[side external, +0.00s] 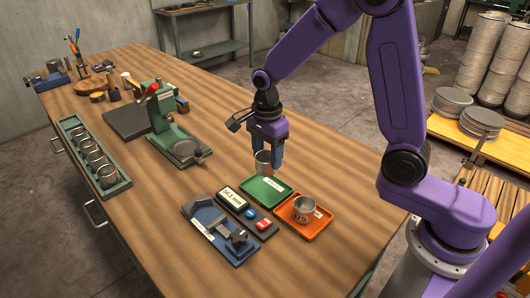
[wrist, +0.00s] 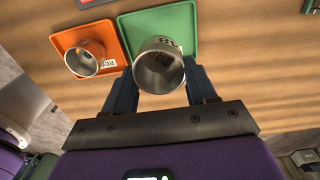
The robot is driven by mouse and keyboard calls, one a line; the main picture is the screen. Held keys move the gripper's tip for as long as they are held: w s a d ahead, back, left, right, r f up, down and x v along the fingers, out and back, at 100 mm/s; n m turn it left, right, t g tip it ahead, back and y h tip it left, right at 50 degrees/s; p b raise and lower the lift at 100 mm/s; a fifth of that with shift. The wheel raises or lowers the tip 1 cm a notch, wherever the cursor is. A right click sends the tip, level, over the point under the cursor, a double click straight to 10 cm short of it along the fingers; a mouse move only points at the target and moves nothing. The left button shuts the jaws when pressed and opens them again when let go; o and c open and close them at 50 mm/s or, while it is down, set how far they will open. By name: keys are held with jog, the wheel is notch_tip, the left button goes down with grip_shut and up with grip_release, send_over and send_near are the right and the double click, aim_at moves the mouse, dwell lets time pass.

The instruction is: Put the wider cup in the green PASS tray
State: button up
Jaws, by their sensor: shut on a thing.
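A second metal cup (side external: 304,207) stands in the orange tray (side external: 320,228) beside the green one. It also shows in the wrist view (wrist: 84,60).
A gauge with a display (side external: 232,197) and a blue measuring fixture (side external: 215,232) stand left of the trays. A green press (side external: 168,128) stands farther back. A green rack (side external: 70,125) with several cups is at the left edge. The table's right front is clear.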

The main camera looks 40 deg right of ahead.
aim_at(267, 172)
jog(key=shift+f, duration=3.05)
jog(key=shift+f, duration=0.3)
jog(key=o, duration=1.2)
jog(key=shift+r, duration=4)
